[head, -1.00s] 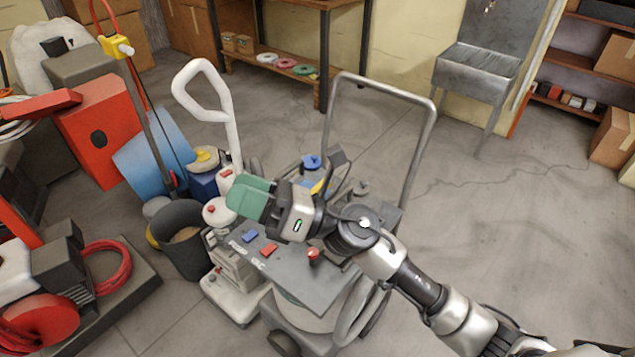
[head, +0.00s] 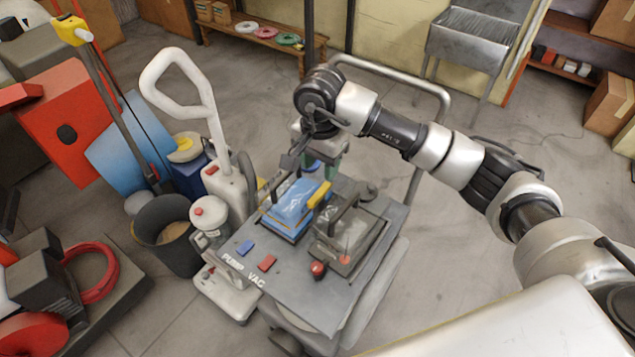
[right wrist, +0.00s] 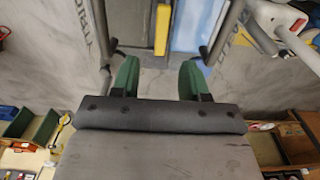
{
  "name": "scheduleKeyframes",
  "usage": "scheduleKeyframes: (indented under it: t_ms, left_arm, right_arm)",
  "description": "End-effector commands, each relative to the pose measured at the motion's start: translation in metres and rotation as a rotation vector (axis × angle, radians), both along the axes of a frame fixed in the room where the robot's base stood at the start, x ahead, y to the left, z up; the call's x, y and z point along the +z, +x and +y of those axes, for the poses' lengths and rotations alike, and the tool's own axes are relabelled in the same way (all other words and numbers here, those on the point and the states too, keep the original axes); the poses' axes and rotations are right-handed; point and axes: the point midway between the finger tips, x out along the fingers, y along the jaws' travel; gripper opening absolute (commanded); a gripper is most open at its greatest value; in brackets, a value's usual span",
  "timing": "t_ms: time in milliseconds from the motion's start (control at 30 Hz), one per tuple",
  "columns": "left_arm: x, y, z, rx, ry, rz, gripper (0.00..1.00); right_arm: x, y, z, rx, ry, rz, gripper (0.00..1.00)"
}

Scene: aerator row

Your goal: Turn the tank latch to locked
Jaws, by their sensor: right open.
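A yellow lever (head: 318,194), which looks like the latch, sits along the side of a blue box-like tank (head: 292,206) on the cart top. The lever also shows in the right wrist view (right wrist: 162,28), ahead of my fingers. My right gripper (head: 328,158) is at the far edge of the cart, just behind the tank, pointing down. Its green fingers (right wrist: 158,78) are spread apart with nothing between them. The wrist partly hides the fingers in the head view. I cannot read any lock marking. My left gripper is not in view.
A tall metal push handle (head: 400,72) rises behind. A white floor machine (head: 215,170) stands left. Floor to the right is clear.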

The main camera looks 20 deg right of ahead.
Motion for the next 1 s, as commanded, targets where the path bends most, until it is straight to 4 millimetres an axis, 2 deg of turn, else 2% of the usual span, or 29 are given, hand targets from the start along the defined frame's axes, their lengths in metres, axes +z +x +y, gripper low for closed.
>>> scheduleKeyframes:
  t_ms: [33, 167, 267, 400, 567, 833, 1000]
  left_arm:
    - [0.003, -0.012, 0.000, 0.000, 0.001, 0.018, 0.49]
    - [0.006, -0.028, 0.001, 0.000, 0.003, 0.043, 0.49]
    - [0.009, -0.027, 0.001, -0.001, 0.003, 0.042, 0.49]
    - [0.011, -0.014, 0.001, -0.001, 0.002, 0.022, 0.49]
    - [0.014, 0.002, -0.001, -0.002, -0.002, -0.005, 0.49]
    - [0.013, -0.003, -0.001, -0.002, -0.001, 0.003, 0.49]
    - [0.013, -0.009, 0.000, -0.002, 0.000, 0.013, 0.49]
  right_arm:
    - [-0.010, -0.001, 0.001, -0.001, 0.001, 0.005, 0.45]
    - [-0.036, -0.001, 0.001, -0.001, 0.002, 0.005, 0.45]
    - [-0.054, -0.001, 0.001, -0.002, 0.003, 0.005, 0.45]
    - [-0.072, -0.001, 0.001, -0.002, 0.005, 0.004, 0.45]
    - [-0.083, 0.000, 0.001, 0.000, 0.004, 0.001, 0.45]
    - [-0.084, 0.000, 0.001, 0.000, 0.005, 0.000, 0.45]
    - [-0.084, 0.000, 0.001, -0.001, 0.004, -0.001, 0.20]
